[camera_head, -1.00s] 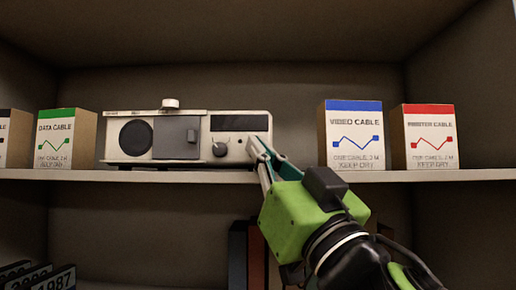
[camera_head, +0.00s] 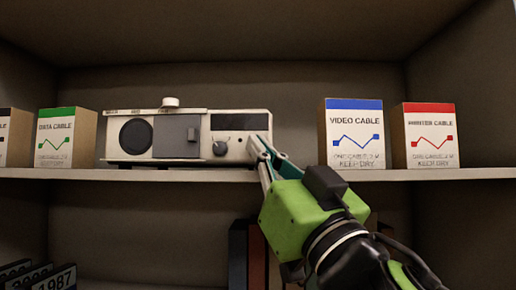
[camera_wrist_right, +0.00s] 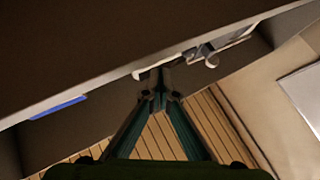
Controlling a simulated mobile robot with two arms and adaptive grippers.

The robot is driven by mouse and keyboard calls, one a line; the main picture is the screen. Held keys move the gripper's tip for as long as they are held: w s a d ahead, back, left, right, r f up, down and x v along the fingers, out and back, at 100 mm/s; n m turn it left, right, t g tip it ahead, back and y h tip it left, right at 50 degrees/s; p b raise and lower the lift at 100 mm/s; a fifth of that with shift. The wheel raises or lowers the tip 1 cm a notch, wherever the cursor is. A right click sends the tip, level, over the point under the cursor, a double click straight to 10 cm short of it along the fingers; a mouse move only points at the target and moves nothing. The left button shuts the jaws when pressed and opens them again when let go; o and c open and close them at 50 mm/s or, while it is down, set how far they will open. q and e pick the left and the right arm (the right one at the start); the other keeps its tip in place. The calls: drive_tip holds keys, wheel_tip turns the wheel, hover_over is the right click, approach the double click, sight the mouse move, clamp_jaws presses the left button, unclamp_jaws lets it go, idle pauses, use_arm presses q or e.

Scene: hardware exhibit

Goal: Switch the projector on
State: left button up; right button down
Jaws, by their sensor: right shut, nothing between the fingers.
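The projector (camera_head: 174,148) is a pale box with a dark round lens, a grey panel, a dark knob (camera_head: 220,148) and a dark window on its front, and a white knob on top. It stands on the shelf. My right gripper (camera_head: 256,145) is shut and empty, with its fingertips at the right end of the projector's front, right of the dark knob. They cover that part of the front, and I cannot tell whether they touch it. In the right wrist view the closed fingertips (camera_wrist_right: 158,78) meet below a pale edge. My left gripper is not in view.
A blue-topped video cable box (camera_head: 353,136) and a red-topped box (camera_head: 426,138) stand right of the projector. A green-topped data cable box (camera_head: 66,138) stands to its left. The shelf edge (camera_head: 180,174) runs beneath my right gripper's fingers.

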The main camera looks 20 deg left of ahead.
drive_tip(key=shift+w, duration=0.15)
idle(0.3)
drive_tip(key=shift+w+a, duration=0.15)
drive_tip(key=shift+w, duration=0.3)
idle(0.3)
drive_tip(key=shift+s, duration=0.6)
drive_tip(key=s+d+b, duration=0.1)
drive_tip(key=s+d, duration=0.1)
drive_tip(key=s, duration=0.3)
drive_tip(key=shift+s+b, duration=0.3)
drive_tip(key=shift+s, duration=0.1)
